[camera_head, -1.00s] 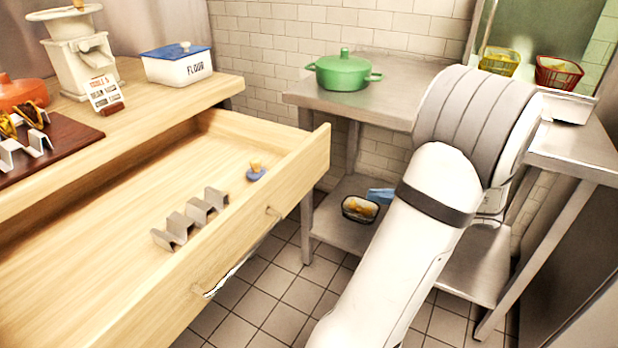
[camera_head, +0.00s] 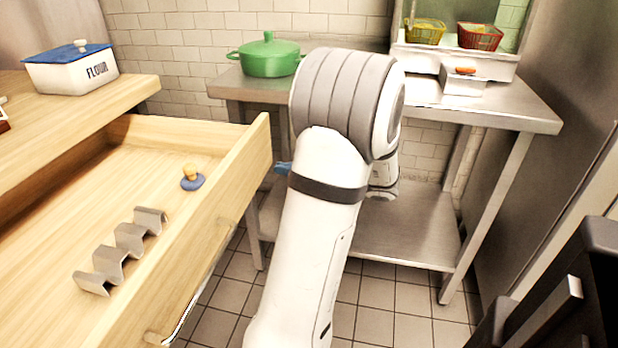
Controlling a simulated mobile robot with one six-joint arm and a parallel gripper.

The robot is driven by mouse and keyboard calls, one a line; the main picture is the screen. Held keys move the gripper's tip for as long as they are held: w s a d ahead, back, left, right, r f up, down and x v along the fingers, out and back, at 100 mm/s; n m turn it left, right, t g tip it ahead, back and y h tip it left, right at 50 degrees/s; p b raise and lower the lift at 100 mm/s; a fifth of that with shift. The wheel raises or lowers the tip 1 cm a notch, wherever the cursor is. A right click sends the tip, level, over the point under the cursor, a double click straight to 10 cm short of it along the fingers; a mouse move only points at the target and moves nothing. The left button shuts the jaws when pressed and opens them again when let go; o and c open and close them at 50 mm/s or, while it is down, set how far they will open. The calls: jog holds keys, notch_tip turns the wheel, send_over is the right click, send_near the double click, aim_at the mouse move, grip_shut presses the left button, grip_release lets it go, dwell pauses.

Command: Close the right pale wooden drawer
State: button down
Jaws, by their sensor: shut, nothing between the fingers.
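The pale wooden drawer (camera_head: 215,215) stands pulled out from under the counter at left. It holds a wavy metal rack (camera_head: 122,248) and a small blue-based item with a tan knob (camera_head: 191,178). A metal handle (camera_head: 156,339) shows low on its front. My white arm rises in the middle, right of the drawer front. Only a small blue tip of my gripper (camera_head: 284,168) shows past the arm, beside the drawer's far front corner.
A flour box (camera_head: 72,70) sits on the wooden counter (camera_head: 105,100). A dark object (camera_head: 560,300) is at lower right. Tiled floor lies between.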

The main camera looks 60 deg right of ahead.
aim_at(254, 164)
jog(key=b+x, duration=0.1)
jog(key=x, duration=0.3)
jog(key=shift+w+a, duration=0.1)
jog(key=shift+w, duration=0.3)
jog(key=shift+w, duration=0.15)
